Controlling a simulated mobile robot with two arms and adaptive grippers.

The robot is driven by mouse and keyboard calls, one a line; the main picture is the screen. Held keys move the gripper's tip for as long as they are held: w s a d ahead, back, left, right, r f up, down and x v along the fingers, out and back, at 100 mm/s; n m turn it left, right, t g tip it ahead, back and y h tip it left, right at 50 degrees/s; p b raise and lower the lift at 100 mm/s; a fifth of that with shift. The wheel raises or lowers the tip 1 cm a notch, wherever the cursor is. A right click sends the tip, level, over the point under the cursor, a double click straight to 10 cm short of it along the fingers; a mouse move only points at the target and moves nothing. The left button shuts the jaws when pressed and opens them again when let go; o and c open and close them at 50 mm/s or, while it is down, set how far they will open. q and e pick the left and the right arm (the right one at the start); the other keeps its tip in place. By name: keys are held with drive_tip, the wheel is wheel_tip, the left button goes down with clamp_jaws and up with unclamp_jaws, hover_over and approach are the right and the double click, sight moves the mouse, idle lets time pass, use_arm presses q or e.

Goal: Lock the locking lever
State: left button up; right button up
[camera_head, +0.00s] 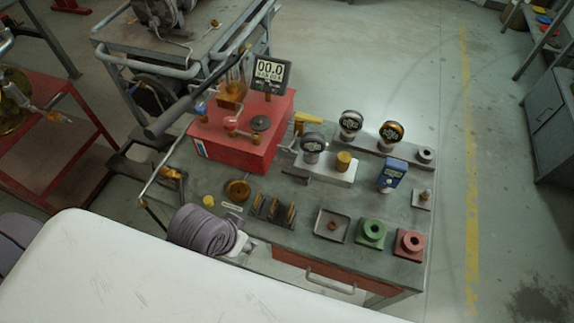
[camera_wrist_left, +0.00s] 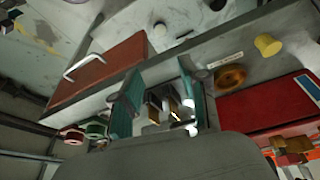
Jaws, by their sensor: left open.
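I cannot tell for sure which part is the locking lever. One candidate is a yellow handle (camera_head: 308,118) beside the red box (camera_head: 232,148) in the head view. A long grey bar (camera_head: 192,92) with a thick end also slants past the box's left side. My left gripper (camera_wrist_left: 162,98) shows in the left wrist view, its two teal fingers apart. A slotted rack with brass pieces (camera_wrist_left: 170,103) appears between and beyond them; I see no grip on it. The fingers cannot be made out in the head view. My right gripper is in neither view.
The grey worktable (camera_head: 285,215) holds gauges (camera_head: 350,122), a brass knob (camera_head: 238,190), a yellow knob (camera_head: 208,200), a square tray (camera_head: 332,226), and green (camera_head: 371,233) and red (camera_head: 409,242) fixtures. A drawer handle (camera_head: 330,282) is at the front. Open floor lies to the right.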

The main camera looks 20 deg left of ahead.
use_arm(q)
drive_tip(key=w+d+m, duration=0.1)
drive_tip(key=w+d, duration=0.1)
drive_tip(key=d, duration=0.1)
drive_tip(key=w+d+m+h, duration=0.1)
drive_tip(key=w+d+m, duration=0.1)
drive_tip(key=d, duration=0.2)
drive_tip(key=w+d+r+m+g+h, duration=0.1)
drive_tip(key=w+d+m, duration=0.1)
drive_tip(key=w+d, duration=0.1)
drive_tip(key=shift+d, duration=0.7)
drive_tip(key=w+d+r+m+g, duration=0.1)
drive_tip(key=w+d+m+g, duration=0.1)
drive_tip(key=w+d+m, duration=0.25)
drive_tip(key=m+y, duration=0.5)
drive_tip(key=y, duration=0.2)
approach(285, 169)
drive_tip(key=shift+g+y, duration=0.3)
drive_tip(key=x, duration=0.8)
drive_tip(key=shift+w+d+f, duration=0.1)
drive_tip(key=shift+w, duration=0.2)
drive_tip(key=shift+c, duration=0.4)
clamp_jaws()
